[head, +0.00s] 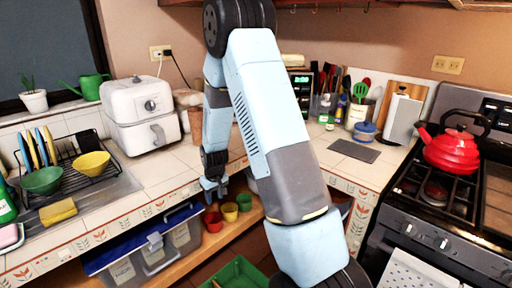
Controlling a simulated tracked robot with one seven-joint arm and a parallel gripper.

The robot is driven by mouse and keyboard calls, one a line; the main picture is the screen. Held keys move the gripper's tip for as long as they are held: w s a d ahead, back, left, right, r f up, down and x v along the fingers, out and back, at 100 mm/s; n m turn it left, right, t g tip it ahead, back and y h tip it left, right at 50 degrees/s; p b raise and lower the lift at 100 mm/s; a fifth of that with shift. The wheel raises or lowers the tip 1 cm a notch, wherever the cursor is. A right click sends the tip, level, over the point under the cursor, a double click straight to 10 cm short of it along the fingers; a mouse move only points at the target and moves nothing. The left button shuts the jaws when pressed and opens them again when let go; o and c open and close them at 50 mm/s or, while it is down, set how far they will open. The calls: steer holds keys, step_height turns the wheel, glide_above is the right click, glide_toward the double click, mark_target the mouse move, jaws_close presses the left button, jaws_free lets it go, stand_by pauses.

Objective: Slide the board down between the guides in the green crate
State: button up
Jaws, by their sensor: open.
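The green crate (238,271) is at the bottom edge of the head view, cut off by the frame and partly hidden by my arm. A small brown piece shows inside it at its left; I cannot make out the guides. A wooden board (417,92) leans at the back wall behind a pale grey upright box. A flat dark grey slab (354,151) lies on the counter. I cannot tell which is the task's board. My gripper (214,194) is open, points down in front of the counter edge, and is apart from both, above and left of the crate.
Red (213,222), yellow (229,212) and green (244,202) cups stand on the low wooden shelf near my gripper. A lidded clear bin (150,250) is left of them. A stove with a red kettle (452,150) stands at right. A dish rack (82,165) is at left.

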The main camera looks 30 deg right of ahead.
steer(key=s+r+m+t, duration=0.1)
steer(key=s+r, duration=0.5)
steer(key=r, duration=0.7)
steer(key=s+r+t, duration=0.1)
steer(key=s+r, duration=0.5)
steer(key=r, duration=0.7)
steer(key=s+r, duration=0.5)
steer(key=s, duration=0.5)
steer(key=s+r+m+t, duration=0.1)
steer(key=s+r, duration=0.4)
steer(key=s, duration=0.6)
steer(key=shift+d+r, duration=0.15)
steer(key=shift+d, duration=0.3)
